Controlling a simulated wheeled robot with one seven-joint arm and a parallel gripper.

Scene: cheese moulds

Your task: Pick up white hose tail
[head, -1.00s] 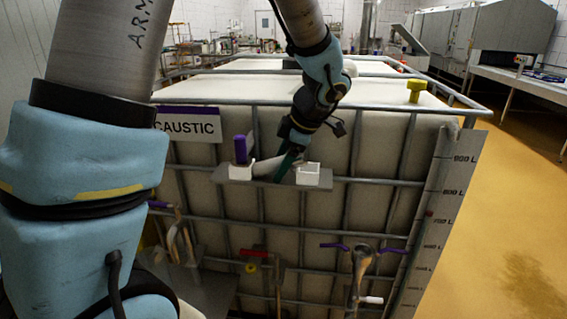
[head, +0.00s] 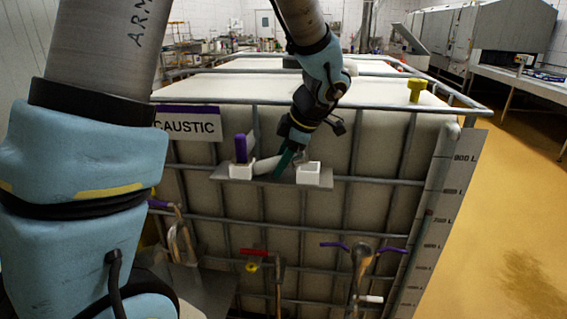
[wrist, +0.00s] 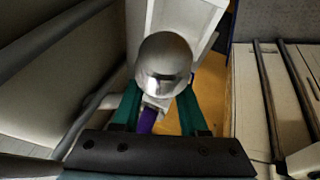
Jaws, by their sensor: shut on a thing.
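The white hose tail (head: 266,165) is a pale rounded piece at the small grey shelf on the front of the caged tank. In the head view it shows beside the teal fingers of my gripper (head: 286,163), which partly cover it. In the wrist view a shiny pale round end (wrist: 163,62), which seems to be the hose tail's, sits between the two teal fingers (wrist: 160,105). My gripper is shut on it. Whether it still touches the shelf is hidden.
On the shelf (head: 275,180) stand a white holder with a purple piece (head: 240,150) at left and an open white holder (head: 308,174) at right. Cage bars run behind. Handled tools (head: 362,258) hang below. A yellow cap (head: 416,90) sits on the tank top.

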